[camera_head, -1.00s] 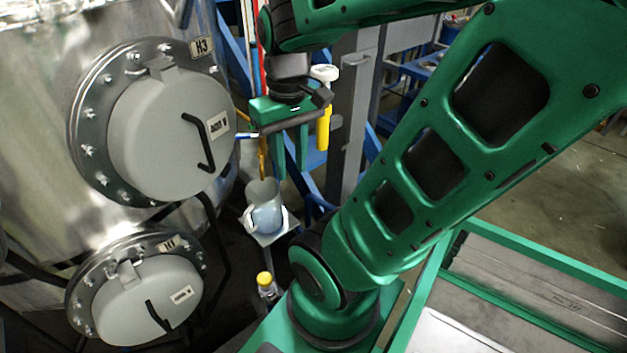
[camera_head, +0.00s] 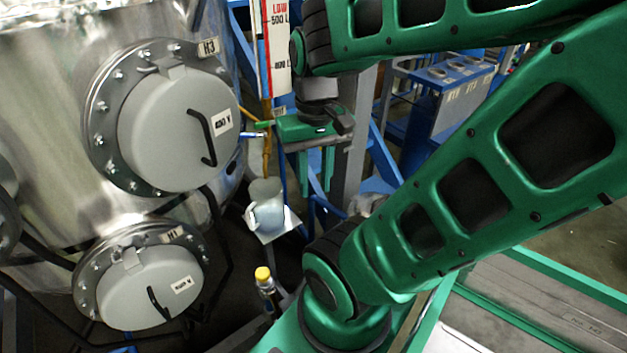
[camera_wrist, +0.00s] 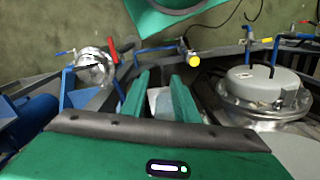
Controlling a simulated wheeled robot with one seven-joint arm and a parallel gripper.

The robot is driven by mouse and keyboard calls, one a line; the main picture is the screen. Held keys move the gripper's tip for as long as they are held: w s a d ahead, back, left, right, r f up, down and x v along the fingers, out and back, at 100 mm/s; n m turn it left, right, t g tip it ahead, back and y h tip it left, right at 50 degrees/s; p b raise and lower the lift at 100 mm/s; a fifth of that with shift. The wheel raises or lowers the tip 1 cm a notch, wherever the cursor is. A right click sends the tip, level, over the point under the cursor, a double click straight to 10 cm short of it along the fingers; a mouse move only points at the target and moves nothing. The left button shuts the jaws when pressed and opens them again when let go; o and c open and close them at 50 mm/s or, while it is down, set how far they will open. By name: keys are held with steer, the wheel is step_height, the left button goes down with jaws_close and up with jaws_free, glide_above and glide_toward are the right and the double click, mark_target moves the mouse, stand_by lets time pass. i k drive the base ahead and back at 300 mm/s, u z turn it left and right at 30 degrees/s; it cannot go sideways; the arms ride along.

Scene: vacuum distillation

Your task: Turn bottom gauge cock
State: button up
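A level gauge (camera_head: 275,50) with a white scale marked "LOW 500 L" stands upright beside the steel vessel in the head view. Below it are small cock handles, a green one (camera_head: 265,123) and a blue one (camera_head: 252,136); which is the bottom gauge cock I cannot tell. My gripper (camera_head: 317,178) hangs fingers-down, just right of these handles and apart from them. In the wrist view its two fingers (camera_wrist: 160,92) stand apart with nothing gripped between them. A yellow-tipped handle (camera_wrist: 193,60) and a red handle (camera_wrist: 112,48) lie beyond the fingers.
The vessel has two round hatches, an upper (camera_head: 165,130) and a lower (camera_head: 150,285). A yellow-capped bottle (camera_head: 268,290) is lower down. Blue framework (camera_head: 375,160) rises behind my gripper.

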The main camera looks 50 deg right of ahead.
mark_target(263, 124)
steer(key=u, duration=1.45)
steer(key=k, duration=2)
steer(key=z, duration=1.45)
steer(key=i, duration=0.5)
steer(key=z, duration=0.1)
